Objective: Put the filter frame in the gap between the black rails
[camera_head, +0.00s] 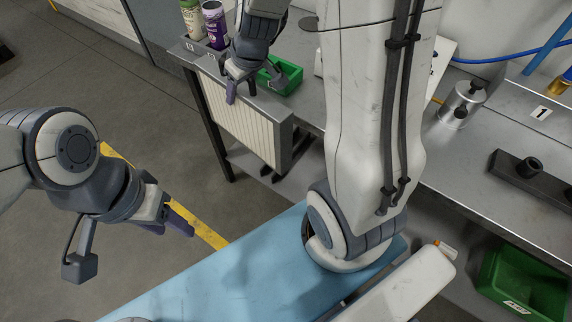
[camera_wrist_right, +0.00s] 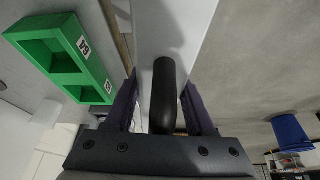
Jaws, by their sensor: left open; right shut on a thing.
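The filter frame (camera_head: 290,150) is a grey box-like frame with a pale pleated face. It hangs upright at the front edge of the workbench in the head view. My right gripper (camera_head: 250,90) is at its top edge. In the right wrist view, the purple fingers of this gripper (camera_wrist_right: 160,108) are shut on the frame's black handle (camera_wrist_right: 164,80), with the frame's pale side (camera_wrist_right: 172,25) beyond. My left gripper (camera_head: 180,220) is open and empty over the floor at left, far from the frame. Dark parts show below the frame, but I cannot tell whether they are the black rails.
A green divided bin (camera_head: 287,80) stands on the bench behind the frame. Two bottles (camera_head: 214,28) stand at the bench's left corner. A metal canister (camera_head: 462,104) and a dark bar (camera_head: 532,178) are at right. A blue surface (camera_head: 205,275) lies in front; the left floor is clear.

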